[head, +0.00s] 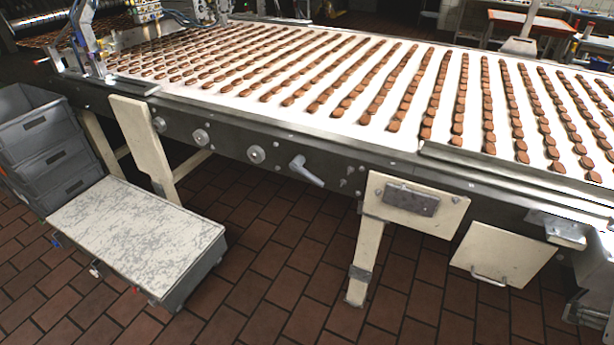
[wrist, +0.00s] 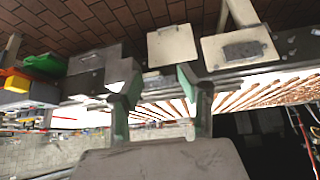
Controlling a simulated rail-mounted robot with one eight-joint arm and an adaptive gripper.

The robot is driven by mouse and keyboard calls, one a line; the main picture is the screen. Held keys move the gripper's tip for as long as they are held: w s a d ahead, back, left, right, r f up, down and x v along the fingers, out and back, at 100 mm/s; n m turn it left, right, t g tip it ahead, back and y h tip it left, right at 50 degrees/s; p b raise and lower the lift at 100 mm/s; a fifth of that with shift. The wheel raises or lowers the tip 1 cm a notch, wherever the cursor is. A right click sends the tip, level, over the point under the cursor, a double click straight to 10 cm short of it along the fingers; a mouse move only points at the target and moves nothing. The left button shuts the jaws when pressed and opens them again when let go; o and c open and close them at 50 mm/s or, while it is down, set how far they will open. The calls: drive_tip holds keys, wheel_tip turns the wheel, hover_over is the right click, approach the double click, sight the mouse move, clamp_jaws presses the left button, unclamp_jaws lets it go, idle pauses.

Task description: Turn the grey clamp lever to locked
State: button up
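The grey clamp lever (head: 306,171) sits on the dark front side rail of the conveyor (head: 330,125) in the head view. Its handle slants down to the right from a round hub. My gripper (wrist: 157,85) shows only in the wrist view, where the scene appears upside down. Its two greenish fingers are spread apart with nothing between them, and it is open. It is apart from the lever. I cannot clearly make out the lever in the wrist view.
Round knobs (head: 256,154) sit left of the lever. A cream panel with a grey plate (head: 418,203) is on its right. A low cart (head: 137,232) and stacked grey crates (head: 40,145) stand at left. Tiled floor below the lever is clear.

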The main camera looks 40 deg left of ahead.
drive_tip(key=w+a+r+n+g+y, duration=0.1)
drive_tip(key=w+a+r+n, duration=0.3)
drive_tip(key=w+a, duration=0.55)
drive_tip(key=w+a+r+n+g, duration=0.1)
drive_tip(key=w+a+r+n, duration=0.3)
drive_tip(key=w+a, duration=0.55)
drive_tip(key=n+g+h, duration=0.1)
drive_tip(key=n+g, duration=0.2)
drive_tip(key=n, duration=0.6)
hover_over(309, 173)
drive_tip(key=s, duration=0.2)
wheel_tip(309, 173, down, 19)
drive_tip(key=f, duration=0.4)
drive_tip(key=w+f, duration=0.1)
drive_tip(key=f, duration=0.4)
drive_tip(key=w+f, duration=0.1)
drive_tip(key=f, duration=0.3)
drive_tip(key=shift+f, duration=0.15)
